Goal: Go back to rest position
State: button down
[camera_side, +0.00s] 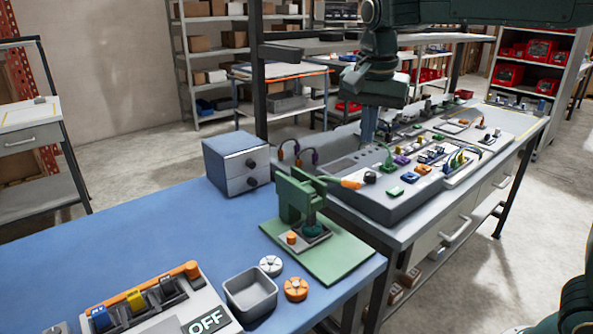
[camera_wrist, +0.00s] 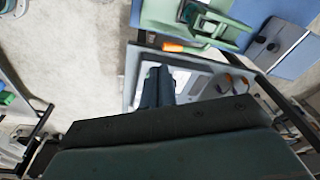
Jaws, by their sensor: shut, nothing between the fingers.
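My gripper (camera_side: 368,128) hangs pointing down over the back edge of the grey panel console (camera_side: 378,213) in the side view. Its fingers are together and hold nothing. In the wrist view the closed fingers of my gripper (camera_wrist: 157,78) point over a pale grey surface, with the green press (camera_wrist: 195,20) beyond them. I cannot tell the exact height of the fingertips above the console.
The green press (camera_side: 303,205) with an orange-tipped lever stands left of the console. A grey drawer box (camera_side: 236,165), an open grey bin (camera_side: 250,293) and a lever panel (camera_side: 195,300) marked OFF are on the blue table (camera_side: 130,240). Shelves stand behind.

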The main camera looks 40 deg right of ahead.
jog(key=s+f+n+t, duration=0.2)
jog(key=s+n, duration=0.4)
jog(key=s, duration=0.5)
jog(key=s+f+n+t+y, duration=0.1)
jog(key=s+n, duration=0.5)
jog(key=s, duration=0.6)
notch_tip(320, 180, down, 2)
jog(key=shift+s+d+f+t, duration=0.15)
jog(key=shift+d+f+t, duration=0.15)
jog(key=shift+t, duration=0.4)
